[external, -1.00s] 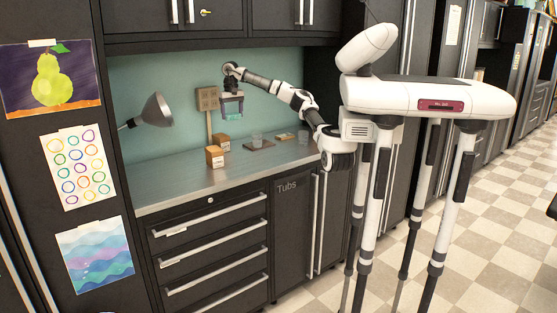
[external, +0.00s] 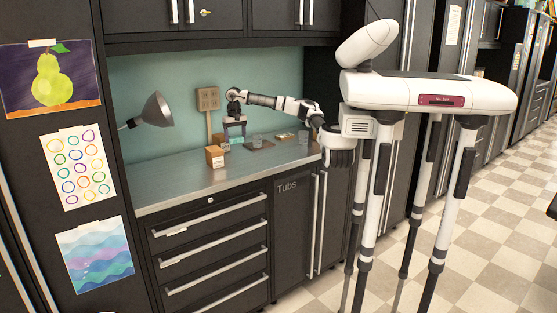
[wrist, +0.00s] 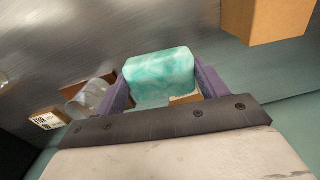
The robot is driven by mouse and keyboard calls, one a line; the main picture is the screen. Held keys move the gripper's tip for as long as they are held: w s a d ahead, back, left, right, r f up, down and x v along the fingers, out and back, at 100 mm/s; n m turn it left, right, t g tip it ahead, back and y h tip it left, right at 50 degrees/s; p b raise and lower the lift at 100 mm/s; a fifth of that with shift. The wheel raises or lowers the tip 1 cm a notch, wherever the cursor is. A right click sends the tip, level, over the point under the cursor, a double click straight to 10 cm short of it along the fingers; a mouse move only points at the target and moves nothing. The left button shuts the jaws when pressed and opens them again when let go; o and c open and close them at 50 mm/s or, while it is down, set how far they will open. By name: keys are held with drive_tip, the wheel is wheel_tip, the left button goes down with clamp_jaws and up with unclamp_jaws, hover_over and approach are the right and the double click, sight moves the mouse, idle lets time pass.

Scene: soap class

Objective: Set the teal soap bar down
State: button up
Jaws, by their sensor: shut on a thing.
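The teal soap bar (wrist: 158,72), marbled with white, sits between the two purple fingers of my gripper (wrist: 163,82) in the wrist view. The gripper is shut on it. In the external view my gripper (external: 235,138) points down, low over the counter and just behind the front cardboard box. The soap is small there and hard to make out. I cannot tell whether its underside touches the counter or another thing.
A cardboard box (external: 215,157) stands at the front left on the metal counter (external: 190,186); a box (wrist: 265,20) also shows in the wrist view. A clear glass (external: 257,140) stands by a dark brown board (external: 262,146) to the right. The counter's front left is clear.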

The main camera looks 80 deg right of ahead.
sight(236, 156)
drive_tip(key=shift+f+p, duration=0.65)
drive_tip(key=shift+f, duration=3.05)
drive_tip(key=o, duration=1)
drive_tip(key=r+b, duration=0.1)
drive_tip(key=r, duration=0.5)
drive_tip(key=r+b, duration=0.2)
drive_tip(key=r, duration=0.4)
drive_tip(key=shift+s+r+b, duration=0.2)
drive_tip(key=shift+r+b, duration=0.05)
drive_tip(key=shift+b, duration=0.05)
drive_tip(key=shift+o, duration=0.5)
drive_tip(key=shift+r, duration=0.7)
